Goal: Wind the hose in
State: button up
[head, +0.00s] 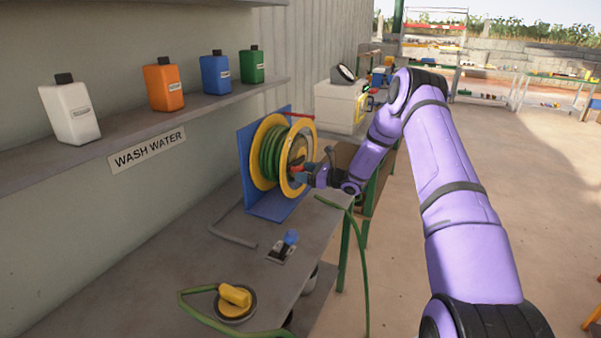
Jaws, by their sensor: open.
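The hose reel (258,128) has yellow flanges and stands on a blue bracket (280,207) on the bench. Coils of green hose (270,152) are wound on it. A length of green hose (358,245) hangs down past the bench's right edge. Another green length (197,312) lies at the bench's front, by a yellow knob (235,294) on a dark round base. My gripper (297,177) is open at the right face of the reel, by its hub. The arm end hides part of that face, and I cannot tell whether the fingers touch a crank.
Open floor (540,200) lies right.

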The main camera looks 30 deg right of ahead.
aim_at(299, 134)
jog(key=shift+x, duration=0.9)
grip_shut()
jog(key=shift+w+d+r+m, duration=0.1)
jog(key=shift+r+m, duration=0.55)
jog(key=shift+m, duration=0.05)
jog(key=shift+d+r+m, duration=0.15)
jog(key=shift+r+m, duration=0.55)
jog(key=d+r+m, duration=0.1)
jog(key=m, duration=0.1)
jog(key=w+r+m, duration=0.1)
jog(key=r+m, duration=0.1)
jog(key=w+d+r+m, duration=0.1)
jog(key=r+m, duration=0.1)
jog(key=shift+w+d+m, duration=0.1)
jog(key=shift+d+m, duration=0.2)
jog(key=shift+d, duration=0.1)
jog(key=w+d+m, duration=0.1)
jog(key=d+r+m, duration=0.1)
jog(key=m, duration=0.1)
jog(key=shift+w+r, duration=0.35)
jog(key=shift+w+d+r+m, duration=0.15)
jog(key=shift+w+d+m, duration=0.25)
jog(key=shift+m, duration=0.35)
jog(key=shift+w+d+r+m, duration=0.2)
jog(key=shift+w+d+m, duration=0.1)
jog(key=shift+d+m, duration=0.35)
